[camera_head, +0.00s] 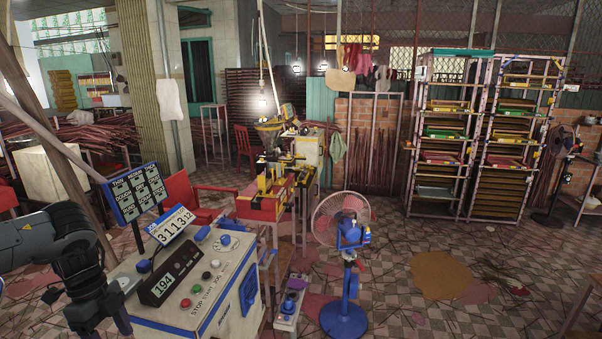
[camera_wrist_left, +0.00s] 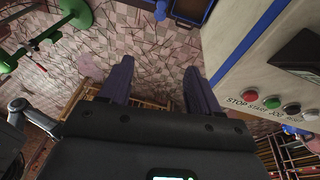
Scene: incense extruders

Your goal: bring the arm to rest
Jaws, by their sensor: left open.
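My left arm comes in from the left in the head view, and its gripper (camera_head: 118,322) hangs low beside the left edge of the control box, partly cut off by the frame's bottom. In the left wrist view the two purple fingers of the left gripper (camera_wrist_left: 158,78) are spread apart with nothing between them, above the tiled floor. The control box (camera_head: 205,282) has a lit display reading 194 and several coloured buttons. It also shows in the left wrist view (camera_wrist_left: 240,60), at the right, apart from the fingers. My right gripper is not in view.
A signboard (camera_head: 138,192) and a number card (camera_head: 170,224) stand on the control box. A blue-based fan (camera_head: 345,318) stands to its right, and a yellow-and-red machine (camera_head: 268,190) behind. Tall shelf racks (camera_head: 440,150) stand at the back right. Tiled floor is open at the right.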

